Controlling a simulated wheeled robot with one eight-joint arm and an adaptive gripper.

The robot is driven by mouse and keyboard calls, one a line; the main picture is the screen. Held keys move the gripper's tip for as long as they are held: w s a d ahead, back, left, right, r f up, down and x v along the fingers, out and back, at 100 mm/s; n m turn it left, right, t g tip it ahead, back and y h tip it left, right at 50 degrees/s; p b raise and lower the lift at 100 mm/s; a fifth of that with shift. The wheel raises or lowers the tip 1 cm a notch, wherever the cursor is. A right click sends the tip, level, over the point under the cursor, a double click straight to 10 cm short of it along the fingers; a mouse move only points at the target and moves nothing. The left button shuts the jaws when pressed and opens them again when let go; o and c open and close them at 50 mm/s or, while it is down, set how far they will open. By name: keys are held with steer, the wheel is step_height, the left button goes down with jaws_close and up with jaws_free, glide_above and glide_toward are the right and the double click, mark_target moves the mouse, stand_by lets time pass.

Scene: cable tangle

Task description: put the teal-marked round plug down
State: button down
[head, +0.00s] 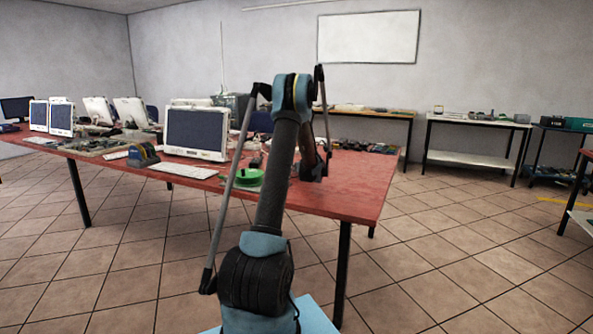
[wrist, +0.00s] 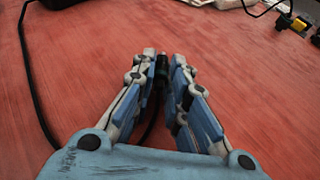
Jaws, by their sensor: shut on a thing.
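My gripper (wrist: 162,72) is shut on a small dark plug, the round plug (wrist: 162,64), whose end shows between the fingertips in the wrist view. A dark cable hangs from it between the fingers. Its teal mark is not clear. The red table (wrist: 100,60) lies beneath; I cannot tell whether the plug touches it. In the head view my gripper (head: 313,171) is over the right part of the red table (head: 352,190), partly behind my arm, and the plug cannot be made out.
A black cable (wrist: 31,85) runs down the left of the wrist view. A black and yellow plug (wrist: 291,22) lies at the upper right. The table around my gripper looks clear.

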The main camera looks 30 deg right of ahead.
steer(key=shift+s+f, duration=0.2)
steer(key=shift+f, duration=0.2)
steer(key=c, duration=1.6)
jaws_free()
steer(key=shift+a, duration=0.1)
steer(key=shift+s, duration=0.1)
steer(key=shift+r, duration=0.15)
